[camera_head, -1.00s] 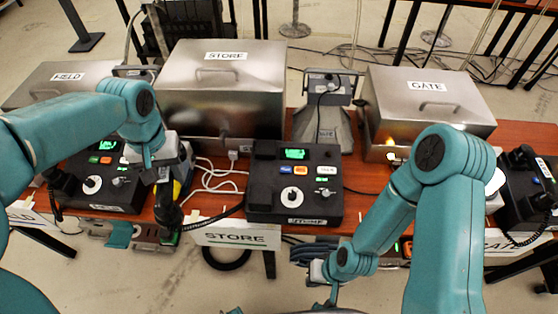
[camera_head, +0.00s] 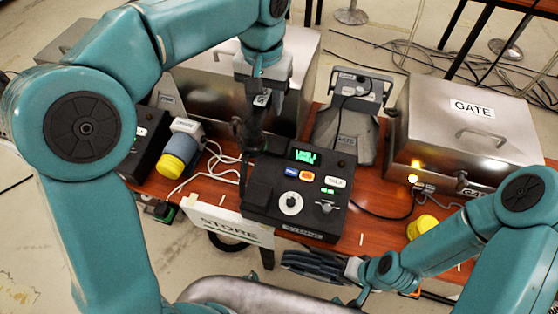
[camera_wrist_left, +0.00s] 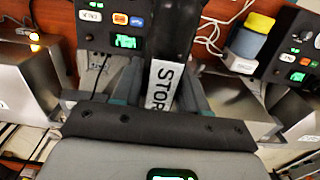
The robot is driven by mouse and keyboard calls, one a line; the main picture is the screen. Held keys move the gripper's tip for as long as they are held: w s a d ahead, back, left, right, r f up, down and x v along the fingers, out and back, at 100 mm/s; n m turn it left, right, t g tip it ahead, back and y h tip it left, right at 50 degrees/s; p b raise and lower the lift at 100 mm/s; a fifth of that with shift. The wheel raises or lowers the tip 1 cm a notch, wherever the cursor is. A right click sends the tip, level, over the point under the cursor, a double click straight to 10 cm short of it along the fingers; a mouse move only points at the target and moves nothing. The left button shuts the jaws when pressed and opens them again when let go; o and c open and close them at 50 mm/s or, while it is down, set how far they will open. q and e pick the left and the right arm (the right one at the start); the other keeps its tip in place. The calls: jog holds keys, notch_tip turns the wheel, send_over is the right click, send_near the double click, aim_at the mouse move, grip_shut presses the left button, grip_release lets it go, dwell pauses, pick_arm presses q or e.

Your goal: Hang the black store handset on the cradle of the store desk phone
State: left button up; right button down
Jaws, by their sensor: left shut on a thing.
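The black store handset (camera_head: 251,130) hangs from my left gripper (camera_head: 260,98), above the back left corner of the store desk phone (camera_head: 270,208). In the left wrist view the handset (camera_wrist_left: 178,28) shows its STORE label between the two fingers (camera_wrist_left: 162,85), which are shut on it. The black phone has a lit green screen, coloured buttons and a dial. The handset overlaps the phone's left side, where the cradle is hidden; I cannot tell whether they touch. My right gripper (camera_head: 350,268) is low in front of the phone, beside a dark ribbed object; its jaws are unclear.
A blue-grey cylinder with a yellow end (camera_head: 180,150) lies left of the phone by a white cable. A metal GATE box (camera_head: 465,135) stands at right. A white STORE sign (camera_head: 225,227) hangs at the table's front edge. Another yellow piece (camera_head: 422,227) is near my right arm.

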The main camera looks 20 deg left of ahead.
pick_arm(q)
jog(key=f, duration=1.9)
jog(key=shift+s+a+f+b, duration=0.15)
jog(key=shift+a+f+b, duration=0.05)
jog(key=shift+f+b, duration=0.1)
jog(key=shift+s, duration=0.2)
jog(key=shift+f, duration=0.1)
jog(key=o, duration=1.2)
jog(key=shift+w+f, duration=0.1)
jog(key=shift+w, duration=0.05)
